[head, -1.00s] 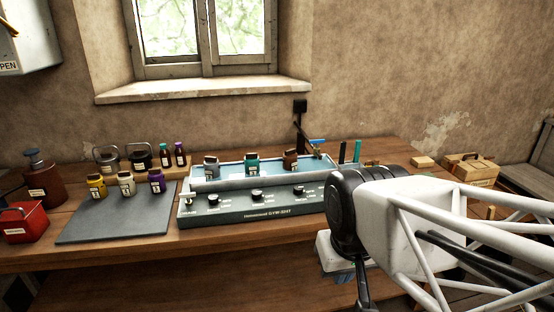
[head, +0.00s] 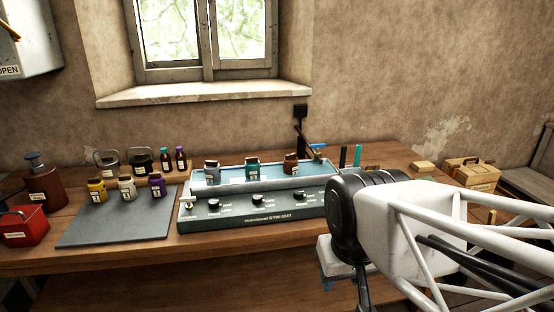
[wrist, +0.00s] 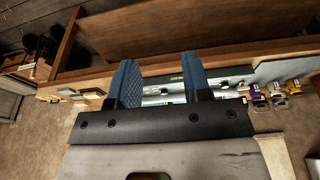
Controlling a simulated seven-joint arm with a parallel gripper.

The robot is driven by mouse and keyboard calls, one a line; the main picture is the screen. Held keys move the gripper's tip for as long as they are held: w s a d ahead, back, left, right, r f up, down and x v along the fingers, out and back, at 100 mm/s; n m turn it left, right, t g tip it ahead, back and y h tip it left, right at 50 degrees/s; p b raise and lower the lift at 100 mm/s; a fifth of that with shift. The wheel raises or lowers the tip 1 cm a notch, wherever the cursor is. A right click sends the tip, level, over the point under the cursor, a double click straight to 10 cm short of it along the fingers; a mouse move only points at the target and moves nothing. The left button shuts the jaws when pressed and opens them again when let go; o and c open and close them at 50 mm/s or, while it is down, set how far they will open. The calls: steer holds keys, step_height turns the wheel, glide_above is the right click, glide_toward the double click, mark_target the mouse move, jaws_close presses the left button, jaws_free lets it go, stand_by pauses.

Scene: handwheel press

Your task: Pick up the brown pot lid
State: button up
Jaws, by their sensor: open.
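The brown pot (head: 291,167) stands at the right end of the blue-topped bath unit (head: 255,217) in the head view, with a dark brown lid (head: 291,157) on top. A grey pot (head: 212,175) and a teal pot (head: 252,171) stand left of it in the same row. In the wrist view my gripper (wrist: 159,64) has two blue fingers spread apart with nothing between them. The bath unit lies beyond the fingers there, and the fingers partly cover it. In the head view my arm is right of and nearer than the bath unit, and the fingers are mostly hidden.
A grey mat (head: 118,226) at left holds yellow, white and purple jars. A red box (head: 24,226) and a brown pump bottle (head: 43,186) stand at the far left. A black post and blue-handled lever (head: 318,147) rise behind the brown pot. A cardboard box (head: 472,173) sits at right.

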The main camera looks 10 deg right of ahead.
steer(key=w+d+r+m, duration=0.1)
steer(key=w+r+m, duration=0.4)
steer(key=w, duration=1.2)
steer(key=m+g, duration=0.3)
steer(key=m, duration=0.5)
glide_above(291, 157)
step_height(291, 157, down, 7)
steer(key=shift+w+f, duration=0.25)
steer(key=shift+w, duration=0.1)
steer(key=shift+f, duration=0.1)
steer(key=shift+f, duration=1.2)
steer(key=shift+f, duration=0.1)
